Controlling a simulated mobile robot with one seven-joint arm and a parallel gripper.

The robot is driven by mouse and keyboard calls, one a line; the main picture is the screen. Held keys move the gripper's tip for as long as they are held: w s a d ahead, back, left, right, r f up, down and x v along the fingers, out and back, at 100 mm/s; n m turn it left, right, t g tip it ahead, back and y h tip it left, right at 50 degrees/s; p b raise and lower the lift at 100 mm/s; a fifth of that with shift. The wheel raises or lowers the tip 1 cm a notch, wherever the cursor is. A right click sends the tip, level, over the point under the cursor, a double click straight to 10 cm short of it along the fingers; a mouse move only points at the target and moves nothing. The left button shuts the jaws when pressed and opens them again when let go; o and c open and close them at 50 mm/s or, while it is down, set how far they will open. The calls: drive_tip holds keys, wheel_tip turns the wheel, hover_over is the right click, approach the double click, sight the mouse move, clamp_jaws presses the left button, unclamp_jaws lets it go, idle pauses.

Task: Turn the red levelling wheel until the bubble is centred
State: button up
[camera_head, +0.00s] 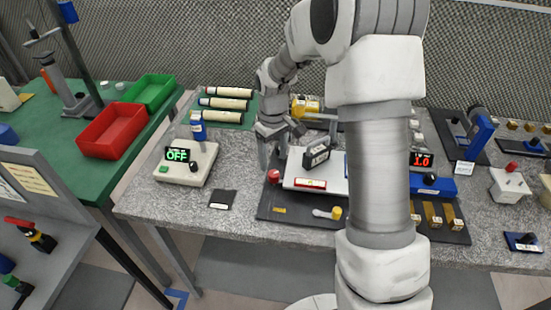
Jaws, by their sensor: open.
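A small red wheel (274,176) sits at the left front corner of a white plate (298,183) on a dark base mat (262,210). My gripper (273,160) points down with its fingers apart, just above the red wheel. From this view I cannot tell whether the fingers reach down around it or touch it. A dark box-shaped device with a pale label (316,156) stands on the white plate. No bubble can be made out at this size. My arm hides the right part of the plate.
A white box reading OFF (186,163) and a black pad (222,199) lie left of the mat. A white-handled tool with a yellow end (336,213) lies at the mat's front. A red display (421,159) and blue block (434,185) stand right of my arm.

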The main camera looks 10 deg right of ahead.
wheel_tip(320, 180, up, 2)
drive_tip(key=shift+r+p, duration=0.15)
drive_tip(key=shift+p, duration=0.3)
